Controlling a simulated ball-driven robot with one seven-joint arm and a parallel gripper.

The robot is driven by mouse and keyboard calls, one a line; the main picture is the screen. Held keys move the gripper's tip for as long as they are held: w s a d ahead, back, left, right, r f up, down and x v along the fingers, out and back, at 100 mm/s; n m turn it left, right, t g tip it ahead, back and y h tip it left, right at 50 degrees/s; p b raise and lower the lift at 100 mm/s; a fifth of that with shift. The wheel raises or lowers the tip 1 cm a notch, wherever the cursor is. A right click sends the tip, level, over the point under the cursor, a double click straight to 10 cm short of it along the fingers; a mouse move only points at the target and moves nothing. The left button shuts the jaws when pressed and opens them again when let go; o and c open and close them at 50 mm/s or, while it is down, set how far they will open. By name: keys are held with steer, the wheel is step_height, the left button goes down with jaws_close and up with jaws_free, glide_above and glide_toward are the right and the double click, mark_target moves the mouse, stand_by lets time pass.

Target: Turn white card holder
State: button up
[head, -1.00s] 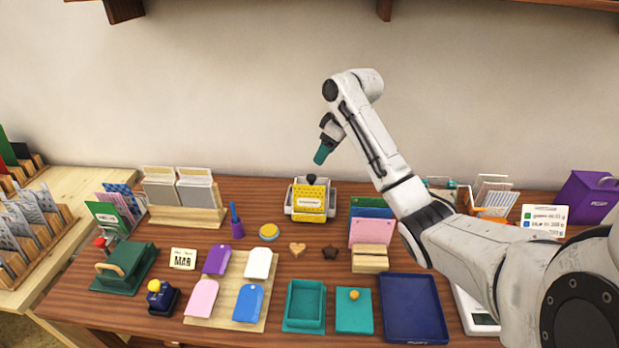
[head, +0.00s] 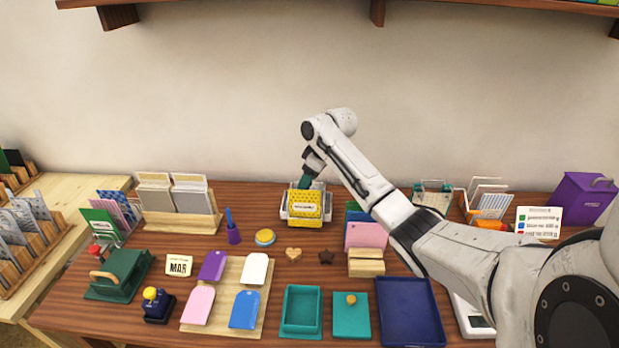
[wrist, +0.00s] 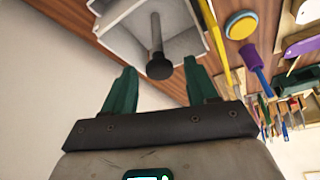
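The white card holder (head: 286,213) stands near the back middle of the table, with a yellow dotted card block (head: 304,208) on its front. In the wrist view, the white holder (wrist: 112,22) has a grey post in its middle topped by a dark round knob (wrist: 159,69). My gripper (head: 305,181) is right above the holder, with its green fingers pointing down. In the wrist view, my gripper (wrist: 160,66) is open, with one finger on each side of the knob.
A wooden rack of grey cards (head: 180,224) stands to the left. A round yellow-and-blue pad (head: 265,237) lies in front of the holder, left of a wooden heart (head: 294,254). A pink card (head: 366,235) in a wooden stand is to the right, close under my arm.

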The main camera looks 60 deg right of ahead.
jaws_close()
stand_by(0.3)
